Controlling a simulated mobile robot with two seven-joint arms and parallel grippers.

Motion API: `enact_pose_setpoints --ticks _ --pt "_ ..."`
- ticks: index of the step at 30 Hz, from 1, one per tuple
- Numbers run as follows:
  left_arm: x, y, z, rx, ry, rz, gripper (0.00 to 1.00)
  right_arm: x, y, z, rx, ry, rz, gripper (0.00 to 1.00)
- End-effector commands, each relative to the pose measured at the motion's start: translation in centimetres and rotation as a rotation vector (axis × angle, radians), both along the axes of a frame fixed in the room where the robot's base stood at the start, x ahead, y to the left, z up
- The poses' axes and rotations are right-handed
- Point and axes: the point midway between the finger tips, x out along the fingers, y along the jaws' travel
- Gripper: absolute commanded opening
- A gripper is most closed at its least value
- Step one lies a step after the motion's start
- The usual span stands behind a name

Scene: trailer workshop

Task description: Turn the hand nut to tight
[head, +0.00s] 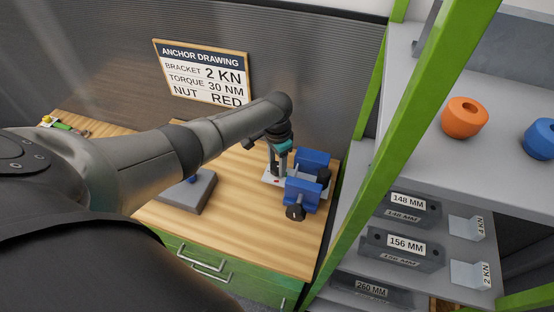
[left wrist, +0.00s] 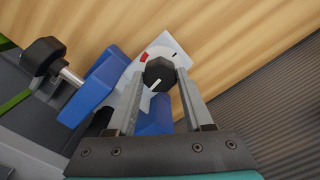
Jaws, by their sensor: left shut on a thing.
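The hand nut (left wrist: 159,73) is a dark, many-sided knob with a white line on its face, seen in the left wrist view. It sits over a white plate (left wrist: 174,43) that bears a red mark and a black mark. The white line points toward the lower left of that view, away from both marks. My left gripper (left wrist: 161,78) is shut on the nut, one finger on each side. In the head view my left gripper (head: 278,172) reaches down beside the blue vise (head: 303,192); the nut is not clear there.
The vise has black knobs (head: 296,212) close to the gripper. A grey block (head: 187,191) stands on the wooden bench (head: 237,215). A sign (head: 203,74) reads torque 30 NM, nut red. A green post (head: 408,145) and shelves with labelled bins (head: 400,246) stand at right.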

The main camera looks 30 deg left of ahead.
Motion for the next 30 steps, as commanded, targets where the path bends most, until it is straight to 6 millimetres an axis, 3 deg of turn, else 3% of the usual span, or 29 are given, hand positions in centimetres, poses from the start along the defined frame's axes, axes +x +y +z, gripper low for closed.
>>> enact_pose_setpoints --ticks 18,19,27,30 --pt "0.1 -0.02 0.05 -0.001 -0.003 0.044 0.0 0.05 0.02 0.33 0.0 -0.001 0.0 0.5" --pt "0.1 -0.02 0.05 -0.001 -0.003 0.044 0.52 0.05 0.02 0.33 0.0 -0.001 0.0 0.5" --pt "0.06 -0.01 0.03 -0.001 -0.002 0.042 0.82 0.06 0.03 0.33 0.0 -0.001 0.0 0.5" --pt "0.05 0.0 0.03 -0.001 -0.002 0.042 0.82 0.06 0.03 0.32 0.0 -0.001 0.0 0.5"
